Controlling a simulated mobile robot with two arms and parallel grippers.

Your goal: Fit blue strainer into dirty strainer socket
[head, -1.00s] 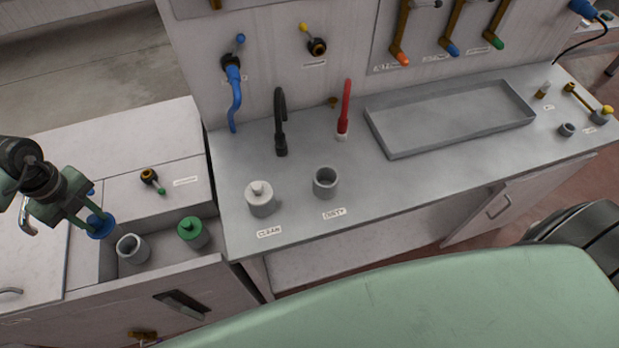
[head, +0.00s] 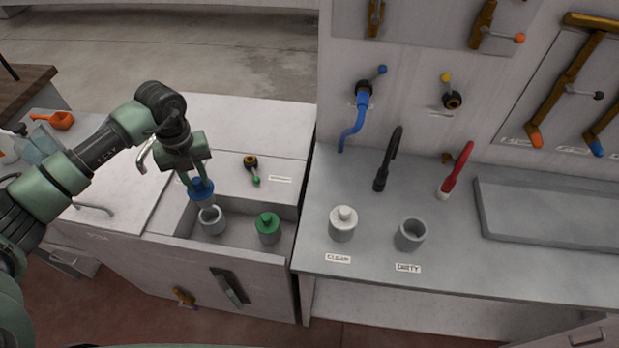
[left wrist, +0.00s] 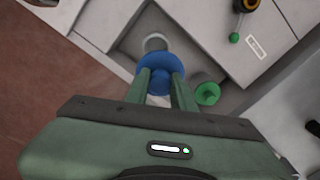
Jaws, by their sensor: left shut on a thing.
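My left gripper (head: 194,182) is shut on the blue strainer (head: 201,189) by its top. The strainer is above the left basin, close over or beside an empty grey socket cup (head: 211,220); I cannot tell whether they touch. In the left wrist view the blue strainer (left wrist: 161,68) sits between the fingers (left wrist: 160,84), with the grey cup (left wrist: 156,43) partly behind it. The dirty strainer socket (head: 409,235) is an open grey cup on the counter behind the DIRTY label (head: 408,268). It looks empty. My right gripper is not in view.
A white-topped strainer (head: 343,223) stands behind the CLEAN label (head: 338,259), left of the dirty socket. A green strainer (head: 267,227) stands in the basin. Blue (head: 354,125), black (head: 389,160) and red (head: 456,170) spouts rise behind. The counter's front strip is clear.

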